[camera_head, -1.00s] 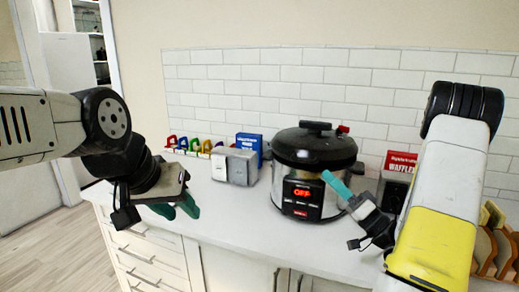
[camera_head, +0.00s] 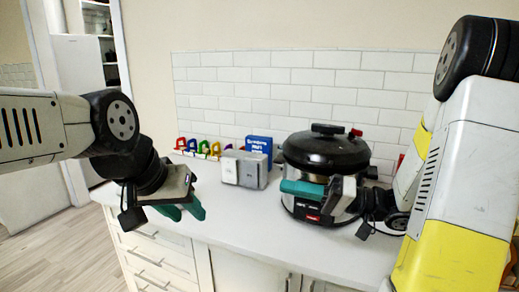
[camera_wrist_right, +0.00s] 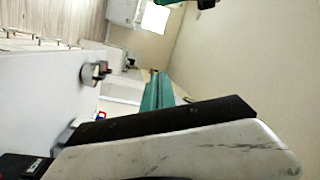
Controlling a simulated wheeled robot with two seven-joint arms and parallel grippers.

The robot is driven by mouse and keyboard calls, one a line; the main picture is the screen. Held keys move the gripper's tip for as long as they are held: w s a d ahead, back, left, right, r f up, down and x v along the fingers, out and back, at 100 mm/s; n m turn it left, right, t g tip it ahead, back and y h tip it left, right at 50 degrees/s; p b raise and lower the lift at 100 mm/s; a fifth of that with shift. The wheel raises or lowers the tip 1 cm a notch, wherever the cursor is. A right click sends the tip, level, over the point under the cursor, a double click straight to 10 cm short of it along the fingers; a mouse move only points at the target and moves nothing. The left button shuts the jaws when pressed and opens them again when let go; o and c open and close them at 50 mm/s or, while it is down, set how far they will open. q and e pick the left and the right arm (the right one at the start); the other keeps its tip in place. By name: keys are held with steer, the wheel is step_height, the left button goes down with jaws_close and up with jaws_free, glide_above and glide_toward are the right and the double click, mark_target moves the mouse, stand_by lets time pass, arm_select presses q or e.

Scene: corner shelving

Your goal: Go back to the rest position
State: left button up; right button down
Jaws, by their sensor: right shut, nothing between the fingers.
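My left gripper (camera_head: 184,210) hangs over the left front of the counter, with its teal fingertips apart and nothing seen between them. My right gripper (camera_head: 303,189) is in front of the pressure cooker and hides part of its front panel. Its teal fingers point left, and they are shut and empty. They also show side by side in the right wrist view (camera_wrist_right: 157,92). I cannot tell from the head view how much space lies between the right gripper and the cooker.
The pressure cooker (camera_head: 326,152), with a black lid, stands on the white counter (camera_head: 235,222). Left of it are a silver toaster (camera_head: 245,169), a blue box (camera_head: 258,145) and several coloured items (camera_head: 200,148) along the tiled wall. The counter's front middle is clear.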

steer(key=s+a+f+g+h, duration=0.1)
steer(key=s+f+g+h, duration=0.15)
steer(key=s+h, duration=0.3)
steer(key=s+a+f+g+h, duration=0.1)
steer(key=s+a+g+h, duration=0.2)
steer(key=s, duration=0.4)
steer(key=w+d+r+m+t+h, duration=0.1)
steer(key=d+r+t+h, duration=0.1)
steer(key=d+t+h, duration=0.2)
steer(key=w+d+r+m+t+h, duration=0.1)
steer(key=w+d+m+t+h, duration=0.1)
steer(key=d+t+h, duration=0.2)
steer(key=d, duration=0.2)
steer(key=shift+d+r+m+h, duration=0.3)
steer(key=shift+d+r+h, duration=0.05)
steer(key=shift+d+r, duration=0.05)
